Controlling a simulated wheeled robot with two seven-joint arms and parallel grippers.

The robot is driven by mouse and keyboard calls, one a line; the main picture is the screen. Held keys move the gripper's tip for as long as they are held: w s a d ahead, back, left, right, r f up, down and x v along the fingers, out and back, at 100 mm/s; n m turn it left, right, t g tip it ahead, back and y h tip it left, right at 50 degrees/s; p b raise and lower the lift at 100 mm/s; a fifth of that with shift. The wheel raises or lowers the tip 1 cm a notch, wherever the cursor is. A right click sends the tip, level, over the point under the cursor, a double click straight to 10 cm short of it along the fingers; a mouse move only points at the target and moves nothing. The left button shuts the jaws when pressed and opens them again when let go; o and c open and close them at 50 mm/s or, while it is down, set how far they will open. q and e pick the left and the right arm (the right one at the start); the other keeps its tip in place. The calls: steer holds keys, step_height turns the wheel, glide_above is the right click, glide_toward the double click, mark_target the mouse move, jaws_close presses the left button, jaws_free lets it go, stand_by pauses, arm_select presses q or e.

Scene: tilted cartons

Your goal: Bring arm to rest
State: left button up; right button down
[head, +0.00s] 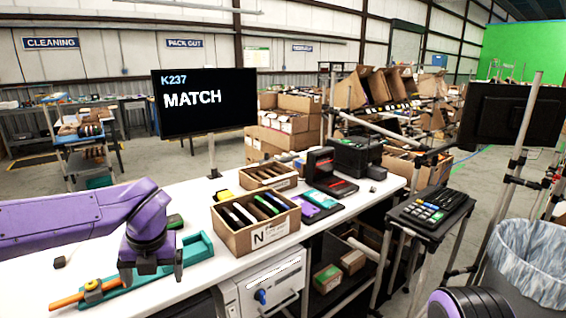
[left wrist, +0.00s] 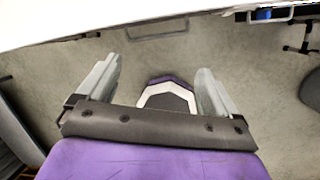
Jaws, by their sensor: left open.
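My left arm is purple and comes in from the left in the head view. My left gripper (head: 150,276) points down and appears in front of the white table (head: 240,262). In the left wrist view the two grey fingers of the left gripper (left wrist: 156,72) are spread wide with nothing between them. Bare grey floor and a purple and white part of my own body show below and between them. The table's white edge (left wrist: 80,22) runs across the top of that view. My right gripper is not in view.
On the table are a teal tool (head: 195,250) with an orange handle, a carton of upright items (head: 262,238), a smaller carton (head: 283,184) and a black device (head: 322,168). A monitor (head: 205,102) reads K237 MATCH. A lined bin (head: 530,262) stands at right.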

arm_select(q)
step_height(320, 180, down, 19)
steer(key=s+a+m+t+y, duration=0.3)
steer(key=m+t+y, duration=0.15)
steer(key=m, duration=1.45)
steer(key=s+f+m+g+h, duration=0.1)
steer(key=s+f+m, duration=0.5)
steer(key=s+f, duration=0.3)
steer(key=s+f+m+g+h, duration=0.2)
steer(key=s+f+m, duration=0.5)
steer(key=s, duration=1.1)
step_height(320, 180, down, 2)
steer(key=shift+a+f+m, duration=0.1)
steer(key=shift+a+m, duration=0.15)
steer(key=shift+m, duration=0.05)
